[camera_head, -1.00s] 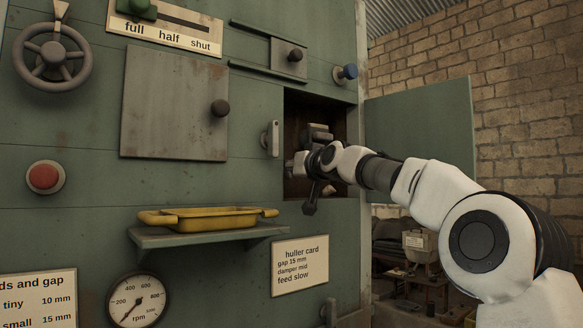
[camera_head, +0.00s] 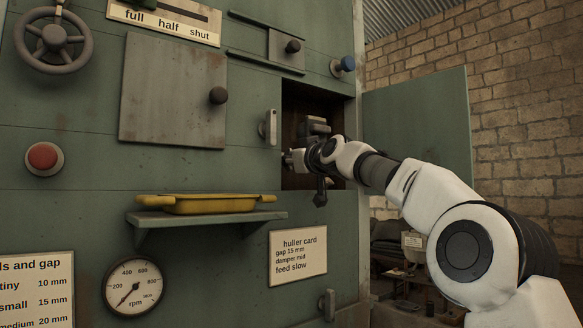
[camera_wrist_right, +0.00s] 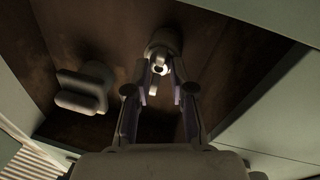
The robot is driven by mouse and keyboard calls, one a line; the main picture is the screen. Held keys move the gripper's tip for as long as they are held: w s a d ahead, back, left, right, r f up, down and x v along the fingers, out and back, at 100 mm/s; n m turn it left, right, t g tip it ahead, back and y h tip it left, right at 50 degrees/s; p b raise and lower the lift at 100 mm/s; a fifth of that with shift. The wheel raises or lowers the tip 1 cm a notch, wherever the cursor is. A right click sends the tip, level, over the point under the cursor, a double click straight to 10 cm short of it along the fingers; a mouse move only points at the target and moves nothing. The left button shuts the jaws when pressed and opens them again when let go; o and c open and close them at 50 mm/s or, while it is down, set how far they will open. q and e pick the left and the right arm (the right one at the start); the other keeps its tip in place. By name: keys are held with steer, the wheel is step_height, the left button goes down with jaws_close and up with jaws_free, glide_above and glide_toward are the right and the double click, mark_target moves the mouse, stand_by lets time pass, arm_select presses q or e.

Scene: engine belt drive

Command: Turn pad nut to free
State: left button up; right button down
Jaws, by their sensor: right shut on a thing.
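My right gripper (camera_head: 304,160) reaches into the open recess in the green machine, with its wrist from the right. In the right wrist view its two fingers (camera_wrist_right: 160,82) stand either side of a small grey nut-like piece (camera_wrist_right: 159,67) with a light centre, on a round fitting at the recess back. I take this piece to be the pad nut. The jaws are shut on it; the exact contact is dim. In the head view the gripper mostly hides it. My left gripper is out of view.
A grey block-shaped handle (camera_wrist_right: 82,92) sits beside the gripper in the recess; it also shows in the head view (camera_head: 315,126). A shelf (camera_head: 205,216) holding a yellow tray (camera_head: 212,205) juts out lower left.

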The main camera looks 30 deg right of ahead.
steer(key=n, duration=0.1)
steer(key=n+b, duration=0.2)
steer(key=shift+d+f+n+y, duration=0.1)
steer(key=shift+f+n+y, duration=0.2)
steer(key=shift+n, duration=0.1)
steer(key=shift+r+n+t+b, duration=0.1)
steer(key=shift+n+t+b, duration=0.2)
steer(key=shift+n+b, duration=0.2)
steer(key=shift+r, duration=0.1)
steer(key=c, duration=1.1)
jaws_free()
steer(key=shift+c, duration=0.2)
steer(key=shift+o, duration=0.8)
steer(key=shift+w, duration=0.15)
steer(key=shift+w+a, duration=0.15)
steer(key=shift+a, duration=0.05)
steer(key=shift+s+d, duration=0.15)
steer(key=shift+s, duration=0.4)
steer(key=s+f, duration=0.1)
steer(key=s, duration=0.5)
steer(key=shift+a, duration=0.35)
